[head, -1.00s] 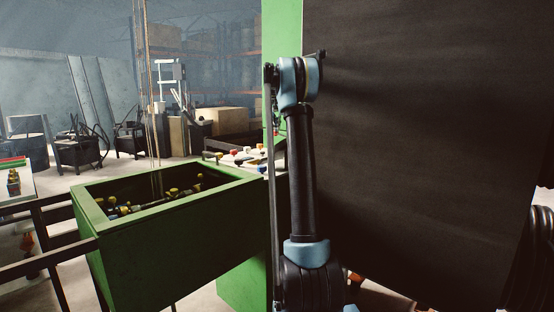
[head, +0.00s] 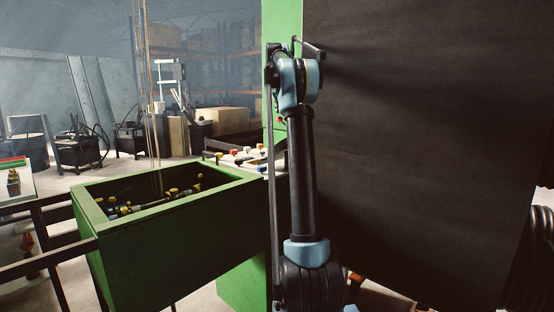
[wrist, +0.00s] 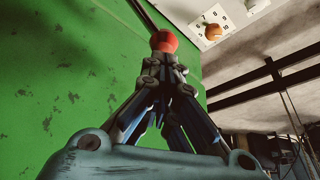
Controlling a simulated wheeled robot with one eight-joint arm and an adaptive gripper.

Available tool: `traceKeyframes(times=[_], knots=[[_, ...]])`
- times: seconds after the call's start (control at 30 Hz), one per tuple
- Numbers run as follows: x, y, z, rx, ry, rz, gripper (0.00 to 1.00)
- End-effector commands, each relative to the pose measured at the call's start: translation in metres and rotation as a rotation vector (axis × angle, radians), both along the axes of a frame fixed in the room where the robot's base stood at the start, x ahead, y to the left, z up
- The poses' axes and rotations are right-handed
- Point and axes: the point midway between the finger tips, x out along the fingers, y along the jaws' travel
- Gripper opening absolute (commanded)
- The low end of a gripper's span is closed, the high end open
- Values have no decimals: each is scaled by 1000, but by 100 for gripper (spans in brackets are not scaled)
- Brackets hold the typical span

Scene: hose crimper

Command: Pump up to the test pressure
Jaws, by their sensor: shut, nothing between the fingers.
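In the wrist view, my gripper (wrist: 166,60) is shut and empty, its fingertips together. A red-orange ball knob (wrist: 164,40) is right at the tips, on the end of a dark rod (wrist: 142,14) along a green panel (wrist: 60,70). I cannot tell whether the tips touch the knob. A white plate with numbers (wrist: 207,20) and an orange round part on it lies beyond, at the upper right. In the head view, my arm hides the gripper, and the green machine (head: 283,20) stands behind it. No pressure reading is legible.
A large black panel (head: 420,130) fills the right of the head view, close to my arm. A green open bin (head: 180,235) with yellow-and-black fittings stands at the left. Dark rails (head: 45,262) run beside it. Shelving and boxes stand far behind.

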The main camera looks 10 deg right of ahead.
Motion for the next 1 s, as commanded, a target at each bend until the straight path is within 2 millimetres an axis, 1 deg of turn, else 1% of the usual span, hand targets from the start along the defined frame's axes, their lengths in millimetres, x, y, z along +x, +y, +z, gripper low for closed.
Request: traceKeyframes(times=[0.77, 0.87, 0.97, 1.0], knots=[[-1, 0, 0, -1, 0, 2, 0], [-6, 4, 1, -4, -2, 19, 0], [-19, 13, 2, -14, -5, 64, 0], [-27, 18, 2, -18, -7, 90, 0]])
